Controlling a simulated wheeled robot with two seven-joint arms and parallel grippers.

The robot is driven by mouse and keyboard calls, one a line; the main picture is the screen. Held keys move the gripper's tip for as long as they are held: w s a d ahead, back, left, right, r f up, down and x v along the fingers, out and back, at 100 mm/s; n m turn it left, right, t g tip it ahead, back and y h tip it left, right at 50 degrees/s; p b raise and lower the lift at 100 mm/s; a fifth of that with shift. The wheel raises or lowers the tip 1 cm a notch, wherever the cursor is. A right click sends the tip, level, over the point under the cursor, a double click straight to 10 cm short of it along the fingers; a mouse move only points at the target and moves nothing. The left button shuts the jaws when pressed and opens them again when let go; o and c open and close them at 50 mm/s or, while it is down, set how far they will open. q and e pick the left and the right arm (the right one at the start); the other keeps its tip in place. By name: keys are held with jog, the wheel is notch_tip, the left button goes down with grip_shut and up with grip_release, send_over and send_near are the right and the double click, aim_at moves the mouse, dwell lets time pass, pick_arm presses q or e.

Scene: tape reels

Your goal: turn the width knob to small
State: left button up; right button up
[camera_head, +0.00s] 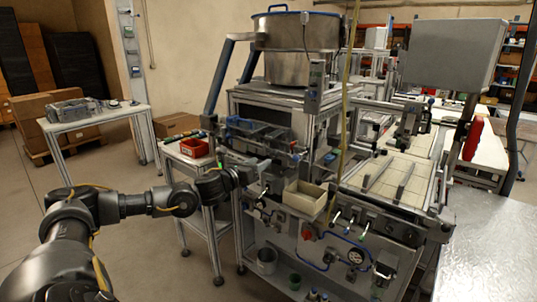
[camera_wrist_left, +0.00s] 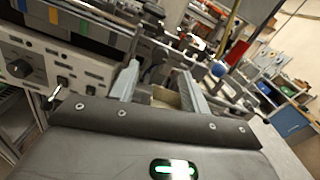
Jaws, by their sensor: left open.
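My left arm comes in from the left in the head view. Its gripper (camera_head: 252,168) is in front of the machine's left front corner. In the left wrist view the two grey fingers of this gripper (camera_wrist_left: 163,78) are spread apart with nothing held between them. A red knob (camera_head: 306,234) shows on the machine's lower front panel. My right gripper is not in view.
A cream open box (camera_head: 306,199) sits on the machine's front, right of my gripper. Small levers (camera_head: 348,217) stick out beside it. A red bin (camera_head: 194,148) stands on a side table behind my arm. A switch lever (camera_wrist_left: 55,92) juts from the panel. Open floor lies at left.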

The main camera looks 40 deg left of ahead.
aim_at(272, 155)
pick_arm(q)
jog(key=w+p, duration=0.1)
jog(key=w, duration=0.5)
jog(key=shift+c, duration=0.4)
jog(key=c, duration=0.9)
